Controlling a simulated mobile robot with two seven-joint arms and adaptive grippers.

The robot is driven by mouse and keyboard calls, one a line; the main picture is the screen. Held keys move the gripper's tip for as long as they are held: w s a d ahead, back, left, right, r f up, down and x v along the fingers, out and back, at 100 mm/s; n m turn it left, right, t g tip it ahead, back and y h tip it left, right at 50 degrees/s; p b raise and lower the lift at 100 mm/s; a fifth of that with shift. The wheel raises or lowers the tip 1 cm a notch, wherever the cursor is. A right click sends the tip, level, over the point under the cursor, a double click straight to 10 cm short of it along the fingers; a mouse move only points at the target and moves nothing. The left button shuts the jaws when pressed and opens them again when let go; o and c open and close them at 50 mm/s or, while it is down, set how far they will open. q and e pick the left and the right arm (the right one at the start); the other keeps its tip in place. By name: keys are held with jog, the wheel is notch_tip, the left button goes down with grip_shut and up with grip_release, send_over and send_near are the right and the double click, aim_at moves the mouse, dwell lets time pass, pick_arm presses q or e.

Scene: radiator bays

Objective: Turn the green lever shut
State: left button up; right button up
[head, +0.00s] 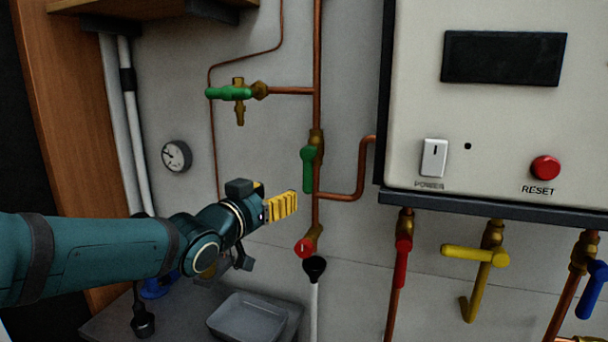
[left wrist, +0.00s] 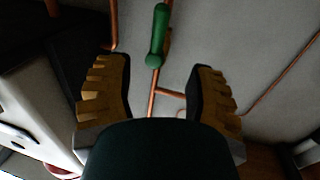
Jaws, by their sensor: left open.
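A green lever (head: 308,168) hangs straight down, in line with the vertical copper pipe, from a brass valve in the middle of the head view. A second green lever (head: 228,92) lies level on a brass fitting at the upper left. My left gripper (head: 284,206), with yellow ribbed fingers, is left of and a little below the hanging lever, apart from it. In the left wrist view a green lever (left wrist: 158,35), apparently the hanging one, shows beyond the gap between the open fingers (left wrist: 164,95). Nothing is between the fingers. My right gripper is out of view.
A white boiler box (head: 410,90) with a red reset button is at the right. A red handle (head: 304,248) and black funnel (head: 314,268) are below my gripper. A grey tray (head: 248,318) sits lower down.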

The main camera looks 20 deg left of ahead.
aim_at(305, 178)
pick_arm(q)
jog(key=x, duration=1.3)
jog(key=shift+w+d+f, duration=0.1)
jog(key=shift+d, duration=0.05)
grip_shut()
